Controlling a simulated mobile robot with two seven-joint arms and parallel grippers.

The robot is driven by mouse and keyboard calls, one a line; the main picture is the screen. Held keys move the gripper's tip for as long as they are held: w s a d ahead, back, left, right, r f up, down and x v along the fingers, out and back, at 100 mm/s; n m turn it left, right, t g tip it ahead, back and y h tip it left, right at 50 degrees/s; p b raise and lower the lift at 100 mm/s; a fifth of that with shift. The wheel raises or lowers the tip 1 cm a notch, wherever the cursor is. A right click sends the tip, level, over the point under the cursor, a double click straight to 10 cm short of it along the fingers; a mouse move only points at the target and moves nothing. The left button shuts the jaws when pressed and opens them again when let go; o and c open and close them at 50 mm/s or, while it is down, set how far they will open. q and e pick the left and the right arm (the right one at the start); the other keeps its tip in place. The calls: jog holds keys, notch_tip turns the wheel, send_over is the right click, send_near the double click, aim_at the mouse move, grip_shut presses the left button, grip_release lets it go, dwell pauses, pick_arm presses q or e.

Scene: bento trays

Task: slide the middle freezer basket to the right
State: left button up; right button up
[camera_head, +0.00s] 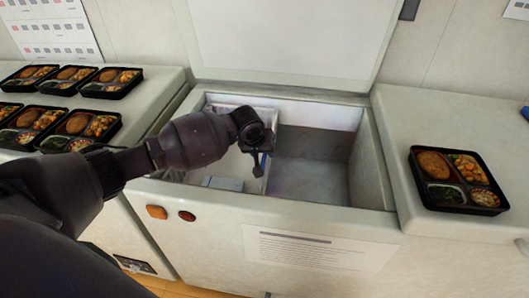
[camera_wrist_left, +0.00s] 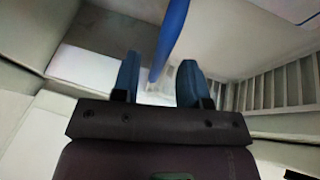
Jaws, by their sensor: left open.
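The chest freezer (camera_head: 290,224) stands with its lid (camera_head: 285,40) raised. A white basket (camera_head: 232,166) sits in the left part of its opening, partly covered by my left arm. A slatted white wall (camera_wrist_left: 282,88) shows in the left wrist view, seemingly the basket's. My left gripper (camera_head: 258,172) points down inside the opening, near the basket's right side. Its two blue fingertips (camera_wrist_left: 158,82) are apart, with a blue bar (camera_wrist_left: 172,35) running between them. I cannot tell whether they touch it. My right gripper is not in view.
The right part of the freezer well (camera_head: 310,165) looks empty. Several filled bento trays (camera_head: 80,128) stand on the left counter. One more bento tray (camera_head: 458,180) is on the right counter (camera_head: 425,115). The freezer's rim (camera_head: 375,160) surrounds the opening.

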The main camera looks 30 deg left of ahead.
pick_arm(q)
jog(key=shift+w+f, duration=0.1)
jog(key=shift+f, duration=0.2)
jog(key=shift+c, duration=0.3)
grip_shut()
jog(key=shift+d+r, duration=0.1)
